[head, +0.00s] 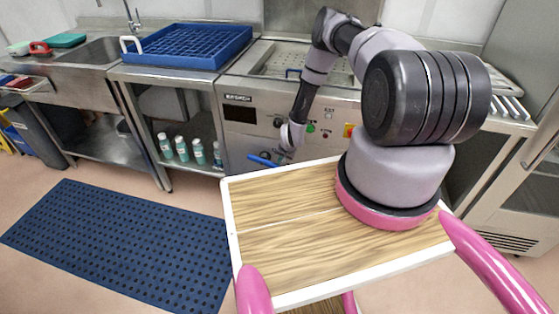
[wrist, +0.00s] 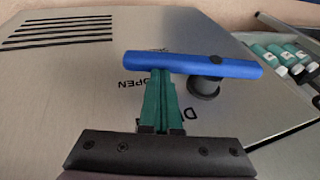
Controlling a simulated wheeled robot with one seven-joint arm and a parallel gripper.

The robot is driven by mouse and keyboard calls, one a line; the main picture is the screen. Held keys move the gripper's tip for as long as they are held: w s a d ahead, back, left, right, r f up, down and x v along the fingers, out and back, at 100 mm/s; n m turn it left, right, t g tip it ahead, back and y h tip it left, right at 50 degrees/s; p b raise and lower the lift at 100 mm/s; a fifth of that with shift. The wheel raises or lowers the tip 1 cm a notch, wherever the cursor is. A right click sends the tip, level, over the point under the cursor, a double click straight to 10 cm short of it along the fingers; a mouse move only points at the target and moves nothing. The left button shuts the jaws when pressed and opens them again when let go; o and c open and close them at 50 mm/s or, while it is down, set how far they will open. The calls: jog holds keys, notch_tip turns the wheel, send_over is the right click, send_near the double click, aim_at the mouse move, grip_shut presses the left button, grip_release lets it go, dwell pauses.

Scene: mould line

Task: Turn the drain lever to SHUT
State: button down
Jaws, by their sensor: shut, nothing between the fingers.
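The drain lever (wrist: 190,64) is a blue bar on a dark round pivot (wrist: 205,87), mounted on a steel panel. In the wrist view it lies nearly level across the picture. In the head view its blue bar (head: 262,161) shows low on the machine's front, left of my wrist. My gripper (wrist: 160,78) has green fingers shut together, with nothing between them. Their tips are at the edge of the bar, left of the pivot; I cannot tell if they touch. An upside-down OPEN label (wrist: 137,83) is beside the fingers. I see no SHUT label.
The steel machine (head: 243,115) has knobs and buttons near my wrist. A blue rack (head: 188,45) stands on the counter to its left. Several bottles (head: 182,149) stand on the shelf below. A blue mat (head: 120,240) covers the floor at left.

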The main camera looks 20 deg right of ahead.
jog(key=shift+s+d+f+t+y, duration=0.1)
jog(key=shift+f+t+y, duration=0.2)
jog(key=shift+f+y, duration=0.15)
jog(key=shift+f, duration=1.05)
jog(key=shift+a+f, duration=0.15)
jog(key=shift+f, duration=0.55)
jog(key=shift+a+f, duration=0.1)
jog(key=shift+f, duration=0.55)
jog(key=shift+w+a+f, duration=0.35)
jog(key=shift+a+f, duration=0.2)
jog(key=shift+f, duration=0.15)
jog(key=shift+w+a+f, duration=0.4)
jog(key=shift+a+f, duration=0.1)
jog(key=shift+f, duration=0.25)
jog(key=shift+w+a+f, duration=0.35)
jog(key=shift+a+f, duration=0.2)
jog(key=shift+f, duration=0.15)
